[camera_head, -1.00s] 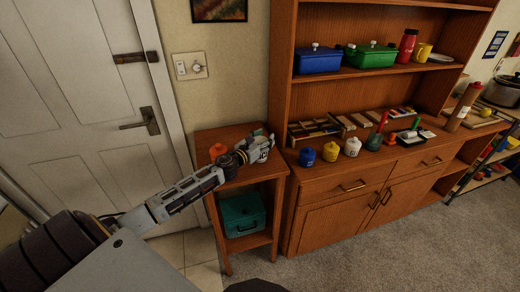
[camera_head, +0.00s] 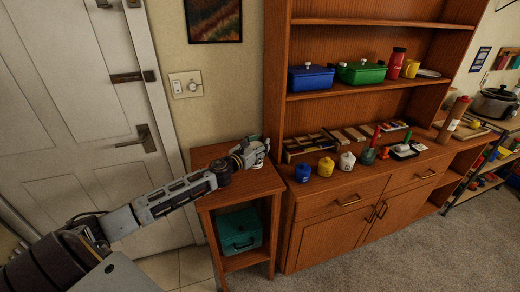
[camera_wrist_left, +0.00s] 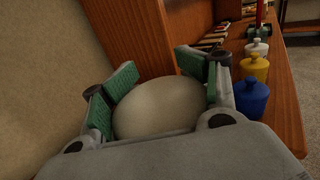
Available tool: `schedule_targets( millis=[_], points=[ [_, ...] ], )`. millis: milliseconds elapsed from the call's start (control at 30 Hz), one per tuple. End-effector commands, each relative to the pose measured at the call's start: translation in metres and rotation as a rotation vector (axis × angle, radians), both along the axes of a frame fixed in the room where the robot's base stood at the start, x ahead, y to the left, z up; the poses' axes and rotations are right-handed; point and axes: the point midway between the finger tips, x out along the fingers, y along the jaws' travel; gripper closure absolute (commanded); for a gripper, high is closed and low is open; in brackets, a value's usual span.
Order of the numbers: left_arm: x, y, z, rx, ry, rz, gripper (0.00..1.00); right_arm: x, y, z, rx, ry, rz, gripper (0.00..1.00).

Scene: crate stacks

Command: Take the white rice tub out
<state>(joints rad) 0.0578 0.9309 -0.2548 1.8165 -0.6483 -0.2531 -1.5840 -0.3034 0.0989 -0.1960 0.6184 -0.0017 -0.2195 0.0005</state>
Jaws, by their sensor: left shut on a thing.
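My left gripper (camera_head: 252,152) is shut on a white tub (camera_head: 260,160) at the back right of the wooden side table's top. In the left wrist view the pale rounded top of the tub (camera_wrist_left: 160,106) sits between the green-padded fingers of the gripper (camera_wrist_left: 158,95). I cannot read a label on it, and its lower part is hidden. Whether it touches the tabletop is not clear. Another white tub (camera_head: 347,162) stands on the cabinet counter. My right gripper is not in view.
The side table (camera_head: 212,200) holds a teal box (camera_head: 240,230) on its lower shelf. The taller cabinet's side panel (camera_wrist_left: 145,40) is close to the gripper. A blue tub (camera_head: 302,173) and a yellow tub (camera_head: 325,167) stand near the counter's left end.

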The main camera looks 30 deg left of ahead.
Motion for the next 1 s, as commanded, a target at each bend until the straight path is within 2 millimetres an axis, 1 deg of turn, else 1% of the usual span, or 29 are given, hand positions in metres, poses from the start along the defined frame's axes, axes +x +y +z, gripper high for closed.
schedule_targets(
  millis=[33, 100, 300, 400, 733, 1000],
  points=[
    [0.0, 0.0, 0.009, 0.004, -0.003, -0.001, 0.73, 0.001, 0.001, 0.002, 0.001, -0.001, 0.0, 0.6],
    [0.0, 0.0, 0.016, 0.004, -0.002, -0.002, 0.73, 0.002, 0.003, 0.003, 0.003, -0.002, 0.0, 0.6],
    [0.0, 0.0, 0.033, 0.002, -0.002, -0.002, 0.73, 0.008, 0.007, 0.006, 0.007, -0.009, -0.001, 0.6],
    [0.0, 0.0, 0.038, 0.001, -0.001, -0.001, 0.73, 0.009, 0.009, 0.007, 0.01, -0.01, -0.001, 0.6],
    [0.0, 0.0, 0.044, 0.0, -0.001, 0.0, 0.73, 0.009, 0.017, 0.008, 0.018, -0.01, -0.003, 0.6],
    [0.0, 0.0, 0.043, 0.0, -0.001, 0.0, 0.73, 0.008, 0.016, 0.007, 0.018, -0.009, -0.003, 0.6]
  ],
)
